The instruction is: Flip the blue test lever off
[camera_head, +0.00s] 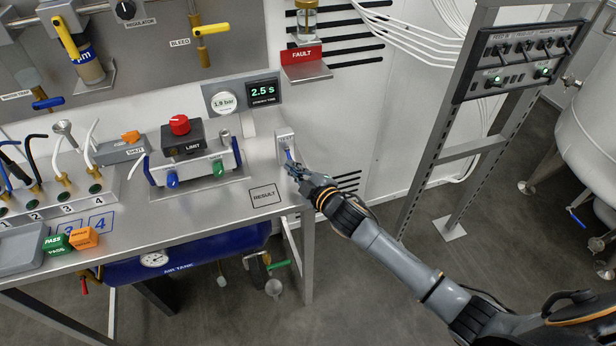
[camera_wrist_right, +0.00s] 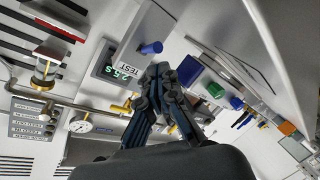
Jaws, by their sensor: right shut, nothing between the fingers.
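The blue test lever (camera_head: 289,154) is a small blue handle on a pale upright box (camera_head: 284,137) at the right end of the steel bench. In the right wrist view, the blue lever (camera_wrist_right: 151,48) sticks out next to the TEST lettering, just beyond the fingertips. My right gripper (camera_head: 292,169) is shut and empty, right below the lever in the head view. It also shows in the right wrist view (camera_wrist_right: 163,70). I cannot tell whether its fingers touch the lever. My left gripper is not in view.
A 2.5 s display (camera_head: 263,92) hangs on the wall above. A LIMIT box with a red button (camera_head: 180,125) stands on the bench to the left. The bench top by the RESULT square (camera_head: 265,195) is clear. A switch panel (camera_head: 522,60) stands at right.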

